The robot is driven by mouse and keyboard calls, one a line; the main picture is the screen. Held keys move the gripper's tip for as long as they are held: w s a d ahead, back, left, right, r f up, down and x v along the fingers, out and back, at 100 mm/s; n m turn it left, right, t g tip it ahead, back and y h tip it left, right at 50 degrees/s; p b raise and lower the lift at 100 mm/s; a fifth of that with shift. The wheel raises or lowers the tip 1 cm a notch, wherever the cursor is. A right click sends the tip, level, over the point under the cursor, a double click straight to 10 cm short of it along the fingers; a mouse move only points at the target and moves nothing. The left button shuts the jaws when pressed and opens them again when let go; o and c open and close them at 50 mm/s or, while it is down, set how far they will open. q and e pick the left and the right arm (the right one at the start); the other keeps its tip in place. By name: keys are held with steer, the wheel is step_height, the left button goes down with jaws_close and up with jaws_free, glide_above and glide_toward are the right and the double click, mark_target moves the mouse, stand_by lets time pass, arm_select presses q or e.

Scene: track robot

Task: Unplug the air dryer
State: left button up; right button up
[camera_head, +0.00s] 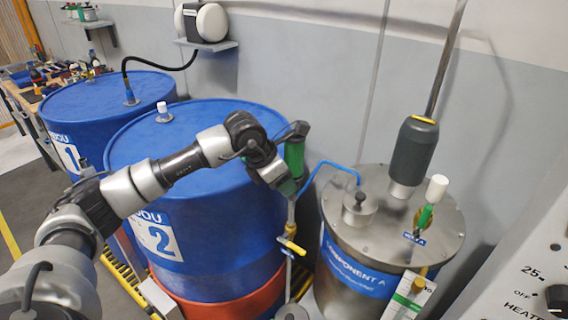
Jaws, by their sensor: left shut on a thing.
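My left arm reaches across blue drum 2, and its dark left gripper (284,176) is shut on a green cylinder with a dark top (294,156). This cylinder may be the air dryer; no label on it is readable. It stands nearly upright at the right edge of drum 2, above a thin pipe with a yellow-handled valve (292,246). The gripper partly hides the cylinder's lower end, so I cannot tell whether it is joined to the pipe. My right gripper is not in view.
Blue drum 2 (205,115) and drum 1 (95,95) stand left. A steel Component A tank (335,205) stands right, with a blue hose (325,165), a dark motor (412,150) and a white-capped green fitting (424,215). A control panel (530,270) is at lower right.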

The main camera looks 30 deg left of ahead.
mark_target(295, 165)
arm_select(q)
steer(key=shift+s+d+f, duration=0.1)
steer(key=shift+d+f, duration=0.3)
steer(key=shift+r+p, duration=0.45)
steer(key=shift+r, duration=0.25)
steer(key=shift+w+r, duration=0.2)
steer(key=shift+w, duration=0.1)
steer(key=shift+c, duration=0.4)
steer(key=shift+w+d+r+p, duration=0.15)
steer(key=shift+w+d+p, duration=0.15)
steer(key=shift+w+d, duration=0.5)
jaws_close()
steer(key=shift+r, duration=0.25)
steer(key=shift+r+p, duration=0.45)
steer(key=shift+r, duration=0.2)
steer(key=shift+a+r, duration=0.15)
steer(key=shift+r, duration=0.1)
steer(key=shift+a, duration=0.1)
